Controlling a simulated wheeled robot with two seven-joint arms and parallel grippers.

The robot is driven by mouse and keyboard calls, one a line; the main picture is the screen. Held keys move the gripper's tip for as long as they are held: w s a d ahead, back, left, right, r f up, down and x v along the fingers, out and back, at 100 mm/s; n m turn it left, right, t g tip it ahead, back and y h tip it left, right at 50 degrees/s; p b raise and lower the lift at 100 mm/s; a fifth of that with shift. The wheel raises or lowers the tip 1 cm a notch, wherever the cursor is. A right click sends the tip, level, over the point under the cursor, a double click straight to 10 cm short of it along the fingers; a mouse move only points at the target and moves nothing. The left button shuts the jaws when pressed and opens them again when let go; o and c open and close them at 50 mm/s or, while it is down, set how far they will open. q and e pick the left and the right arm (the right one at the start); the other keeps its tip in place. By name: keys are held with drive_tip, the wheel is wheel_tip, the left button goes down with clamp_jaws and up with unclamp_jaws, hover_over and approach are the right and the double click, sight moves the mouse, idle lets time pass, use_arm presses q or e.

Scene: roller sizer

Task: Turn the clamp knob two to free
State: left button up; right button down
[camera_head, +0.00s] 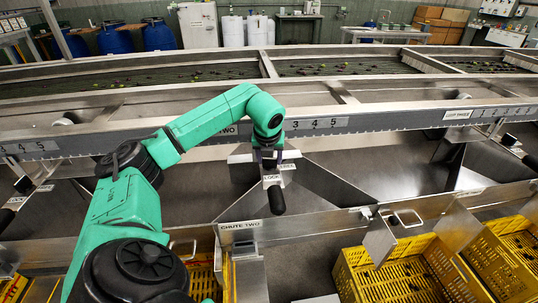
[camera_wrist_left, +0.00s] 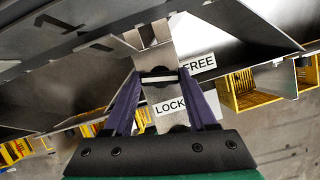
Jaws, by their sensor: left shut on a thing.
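The clamp knob two is a small dark knob with a pale line across it, seen in the left wrist view (camera_wrist_left: 158,78). It sits on a metal plate (camera_wrist_left: 158,50) with a FREE label (camera_wrist_left: 198,64) and a LOCK label (camera_wrist_left: 170,106). My left gripper (camera_wrist_left: 158,80) has its two purple fingers closed on the knob's sides. In the head view my left gripper (camera_head: 267,160) points down at the same plate, just above the LOCK label (camera_head: 272,181), and hides the knob. The FREE label (camera_head: 287,167) is just right of it. My right gripper is out of view.
A black handle (camera_head: 276,200) hangs just below the LOCK label. The long metal rail (camera_head: 380,122) runs behind the gripper. The chute two wall (camera_head: 300,226) stands in front. Yellow crates (camera_head: 405,275) stand at the lower right. Other black handles (camera_head: 510,140) show at the right.

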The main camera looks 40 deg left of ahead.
use_arm(q)
drive_tip(key=shift+n+g+y+p, duration=0.3)
drive_tip(key=shift+n+y+p, duration=0.1)
drive_tip(key=shift+n, duration=0.9)
drive_tip(key=o, duration=1.4)
drive_tip(key=shift+c, duration=0.2)
drive_tip(key=shift+r, duration=0.1)
drive_tip(key=p+v, duration=0.1)
drive_tip(key=v, duration=1.3)
drive_tip(key=shift+r, duration=0.25)
drive_tip(key=shift+w, duration=0.15)
